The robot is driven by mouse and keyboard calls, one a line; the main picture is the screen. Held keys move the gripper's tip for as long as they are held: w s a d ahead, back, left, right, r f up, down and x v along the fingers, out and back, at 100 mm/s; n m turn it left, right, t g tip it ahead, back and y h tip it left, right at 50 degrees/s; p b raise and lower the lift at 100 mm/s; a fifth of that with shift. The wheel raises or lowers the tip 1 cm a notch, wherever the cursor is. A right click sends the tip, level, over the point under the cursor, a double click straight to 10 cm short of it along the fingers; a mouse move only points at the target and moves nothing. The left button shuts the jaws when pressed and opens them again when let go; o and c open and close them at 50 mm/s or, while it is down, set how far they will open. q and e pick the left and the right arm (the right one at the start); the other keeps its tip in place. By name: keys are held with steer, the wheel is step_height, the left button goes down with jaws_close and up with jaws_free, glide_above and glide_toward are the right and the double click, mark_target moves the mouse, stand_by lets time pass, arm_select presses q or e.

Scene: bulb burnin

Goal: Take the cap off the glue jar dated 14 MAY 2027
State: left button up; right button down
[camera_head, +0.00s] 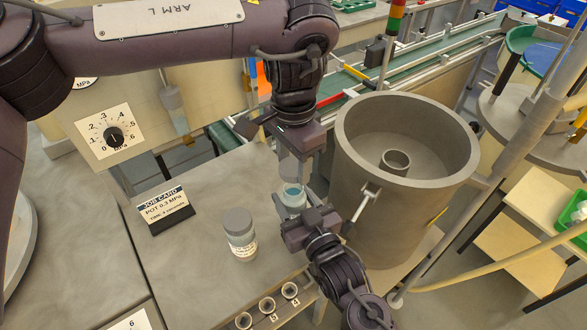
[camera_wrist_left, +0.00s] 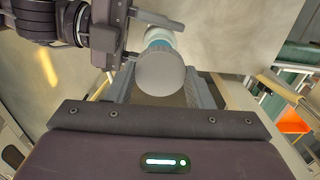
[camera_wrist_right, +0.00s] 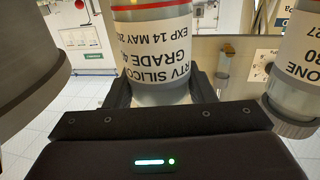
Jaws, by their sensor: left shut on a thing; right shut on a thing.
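A glue jar (camera_head: 291,208) stands between my two grippers in the head view. In the right wrist view its label (camera_wrist_right: 160,40) appears upside down and reads RTV SILICO…, EXP 14 MAY 20…, with the year's end hidden by the curve. My right gripper (camera_head: 308,222) is shut on this jar. My left gripper (camera_head: 292,178) is right above it, shut on a round grey cap (camera_wrist_left: 160,75). A blue top shows on the jar below the left fingers, and the cap appears apart from it. A second, capped jar (camera_head: 240,243) stands on the bench to the left.
A large grey pot (camera_head: 365,205) stands close to the right of the grippers. A job card (camera_head: 165,209) stands at the left of the bench. Several small round holders (camera_head: 267,305) line the front edge. The bench between card and second jar is clear.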

arm_select(q)
steer(key=shift+r, duration=0.15)
arm_select(e)
steer(key=c, duration=0.6)
jaws_free()
steer(key=shift+o, duration=0.2)
steer(key=shift+s, duration=0.1)
arm_select(q)
step_height(320, 180, down, 2)
steer(key=shift+b, duration=0.95)
arm_select(e)
steer(key=v, duration=1.2)
steer(key=shift+f, duration=0.15)
